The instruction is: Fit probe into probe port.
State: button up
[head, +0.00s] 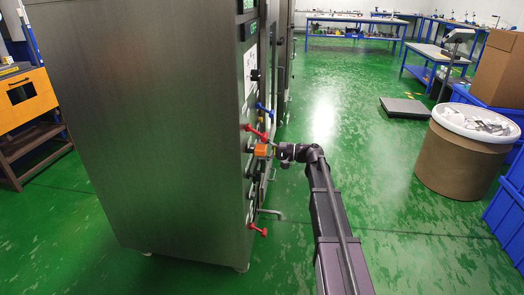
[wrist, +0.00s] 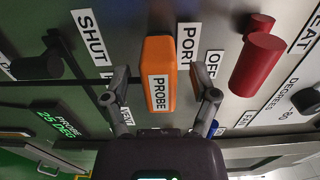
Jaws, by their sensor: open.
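The probe is an orange block labelled PROBE (wrist: 158,75), set against the steel control panel in the wrist view. It also shows as an orange block (head: 263,150) on the cabinet's panel side in the head view. My gripper (wrist: 162,92) is open, with one finger on each side of the probe and visible gaps between. In the head view my gripper (head: 284,152) is right beside the probe. A white label (wrist: 187,46) reading PORT is partly covered next to the probe. The port opening is not visible, and I cannot tell whether the probe sits in it.
A red knob (wrist: 257,64) stands out close to the right finger. A black knob (wrist: 38,67) is at left. Red handles (head: 258,230) and a blue handle (head: 264,109) project from the cabinet (head: 150,130). A brown drum (head: 460,160) stands at right; the green floor between is clear.

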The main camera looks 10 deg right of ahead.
jog(key=v, duration=1.2)
dwell(1.4)
jog(key=s+a+f+g+h, duration=0.3)
jog(key=s+a+f+h, duration=0.1)
jog(key=s+a+f, duration=0.3)
jog(key=s+f+n+g+h, duration=0.1)
jog(key=s+f+h, duration=0.4)
jog(key=s, duration=0.4)
jog(key=s+a+f+n+g+h, duration=0.1)
jog(key=s+f+n+h, duration=0.1)
jog(key=s+f+h, duration=0.4)
jog(key=shift+s+a+f+n+g+h, duration=0.25)
jog(key=shift+s+h, duration=0.85)
jog(key=shift+s, duration=1.2)
jog(key=shift+d, duration=0.1)
